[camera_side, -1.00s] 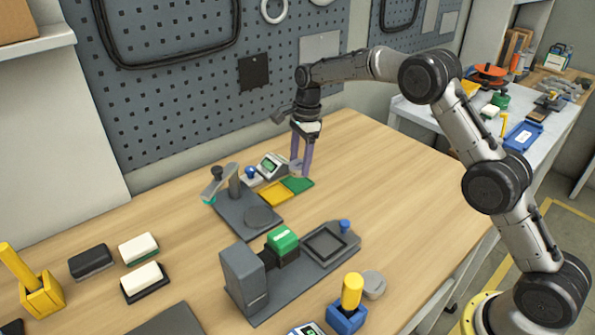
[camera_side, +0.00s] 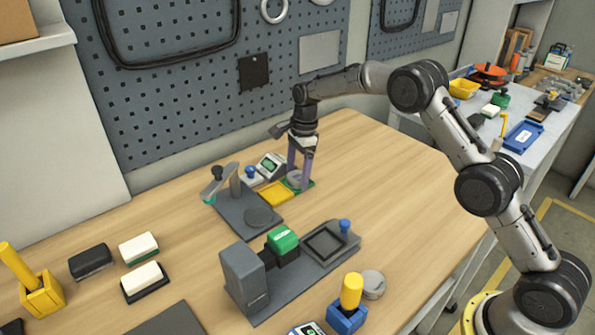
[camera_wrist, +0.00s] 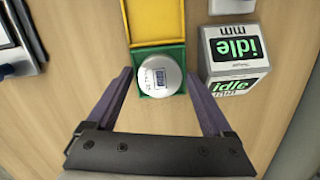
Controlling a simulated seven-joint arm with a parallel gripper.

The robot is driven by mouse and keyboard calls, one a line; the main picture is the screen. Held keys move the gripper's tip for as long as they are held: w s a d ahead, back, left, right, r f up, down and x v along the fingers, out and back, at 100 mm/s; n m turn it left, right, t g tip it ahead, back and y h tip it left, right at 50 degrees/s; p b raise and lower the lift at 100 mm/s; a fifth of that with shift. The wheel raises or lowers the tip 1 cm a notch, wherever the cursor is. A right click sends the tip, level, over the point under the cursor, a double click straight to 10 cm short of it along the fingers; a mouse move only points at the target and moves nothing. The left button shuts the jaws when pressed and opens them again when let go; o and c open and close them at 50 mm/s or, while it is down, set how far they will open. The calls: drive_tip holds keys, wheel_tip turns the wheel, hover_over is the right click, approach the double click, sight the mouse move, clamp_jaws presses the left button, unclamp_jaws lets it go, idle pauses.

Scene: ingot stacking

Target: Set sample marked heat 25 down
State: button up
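The sample, a round silver disc (camera_wrist: 158,76) with a small label, lies in the green square tray (camera_wrist: 160,49) in the wrist view. I cannot surely read the heat number on it. In the side view the disc (camera_side: 294,178) shows low between my fingers, with part of the green tray (camera_side: 309,184) visible around it. My gripper (camera_wrist: 158,77) has its purple fingers on either side of the disc, with a small gap at each side, so it is open. It is down at the tray in the side view (camera_side: 298,183).
A yellow tray (camera_side: 276,194) adjoins the green one. A gauge with a green "idle" display (camera_wrist: 235,48) stands close to the right finger in the wrist view. A grey stand (camera_side: 245,212) and a grey fixture with a green block (camera_side: 283,238) are nearby. The table's right part is clear.

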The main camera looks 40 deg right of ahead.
drive_tip(key=shift+o, duration=0.3)
drive_tip(key=shift+r, duration=0.1)
drive_tip(key=shift+r, duration=0.2)
drive_tip(key=s+d+r+n+t, duration=0.15)
drive_tip(key=s+r, duration=0.25)
drive_tip(key=r, duration=0.6)
drive_tip(key=s+r+n, duration=0.3)
drive_tip(key=s+r, duration=0.1)
drive_tip(key=r, duration=0.6)
drive_tip(key=s+r+n+t, duration=0.1)
drive_tip(key=s+r+n, duration=0.2)
drive_tip(key=s, duration=0.3)
drive_tip(key=s+r+n, duration=0.2)
drive_tip(key=s+n, duration=0.1)
drive_tip(key=s, duration=0.3)
drive_tip(key=s+f+n+t, duration=0.1)
drive_tip(key=s+f+n, duration=0.1)
drive_tip(key=s, duration=0.5)
drive_tip(key=s+f+n+t+h, duration=0.1)
drive_tip(key=s+f+n, duration=0.1)
drive_tip(key=s+n, duration=0.2)
drive_tip(key=s+f+n+t, duration=0.1)
drive_tip(key=s+f+n, duration=0.1)
drive_tip(key=s, duration=0.9)
drive_tip(key=shift+f+n, duration=0.4)
drive_tip(key=shift+n, duration=0.45)
